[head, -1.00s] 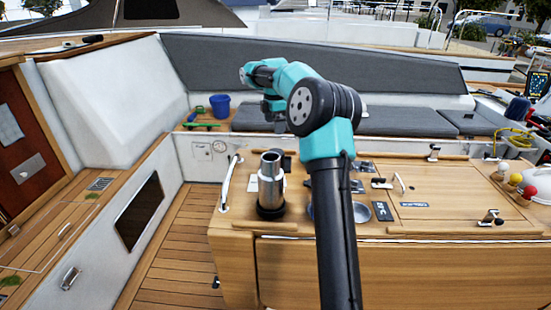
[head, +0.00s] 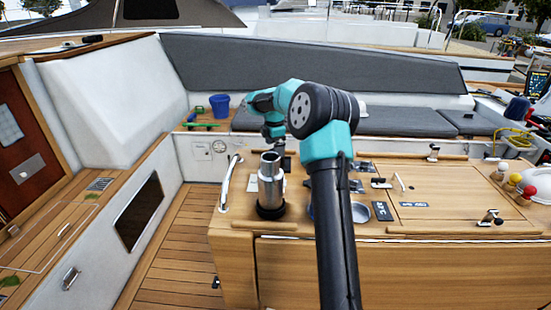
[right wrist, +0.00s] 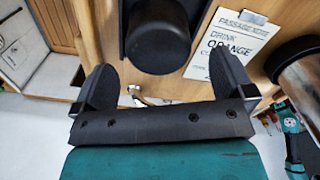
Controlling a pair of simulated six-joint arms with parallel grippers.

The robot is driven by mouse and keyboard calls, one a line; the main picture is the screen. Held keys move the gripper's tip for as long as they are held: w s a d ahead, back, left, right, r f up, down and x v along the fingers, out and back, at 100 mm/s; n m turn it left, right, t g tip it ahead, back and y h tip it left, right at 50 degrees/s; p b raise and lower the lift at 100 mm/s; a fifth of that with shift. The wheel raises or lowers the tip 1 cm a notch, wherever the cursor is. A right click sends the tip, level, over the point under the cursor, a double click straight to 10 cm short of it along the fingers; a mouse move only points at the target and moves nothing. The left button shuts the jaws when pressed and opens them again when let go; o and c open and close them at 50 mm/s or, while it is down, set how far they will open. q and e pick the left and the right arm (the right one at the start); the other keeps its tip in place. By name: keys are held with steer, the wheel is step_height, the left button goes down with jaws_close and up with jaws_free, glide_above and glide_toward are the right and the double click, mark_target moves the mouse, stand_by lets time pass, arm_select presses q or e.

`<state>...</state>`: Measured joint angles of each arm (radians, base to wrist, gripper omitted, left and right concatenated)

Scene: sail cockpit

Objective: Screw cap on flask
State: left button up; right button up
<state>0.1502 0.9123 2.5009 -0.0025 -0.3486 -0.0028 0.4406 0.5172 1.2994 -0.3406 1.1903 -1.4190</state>
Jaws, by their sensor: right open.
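A silver metal flask (head: 271,172) stands upright on the near left of the wooden cockpit table, with a wide black ring (head: 270,211) around its foot. No separate cap can be made out for sure in the head view. My right gripper (head: 273,133) is above and slightly behind the flask top, partly hidden by its own arm. In the right wrist view its fingers (right wrist: 166,82) are spread apart and empty. A dark cylinder (right wrist: 158,42) lies ahead of the gap; I cannot tell if it is the cap. A silver cylinder (right wrist: 302,75) shows at the right edge.
A printed card (right wrist: 228,45) lies on the wood beside the dark cylinder. A round dish (head: 361,212) and dark flat items (head: 382,211) lie right of the flask. A white grab rail (head: 228,182) rises at the table's left end. A blue bucket (head: 220,105) stands on the far bench.

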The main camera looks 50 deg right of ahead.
steer(key=shift+d+f, duration=0.15)
steer(key=shift+f, duration=1.15)
steer(key=shift+d+f, duration=0.1)
steer(key=shift+f, duration=1.2)
steer(key=shift+c, duration=0.4)
steer(key=c, duration=0.8)
step_height(320, 180, up, 10)
steer(key=shift+r, duration=0.1)
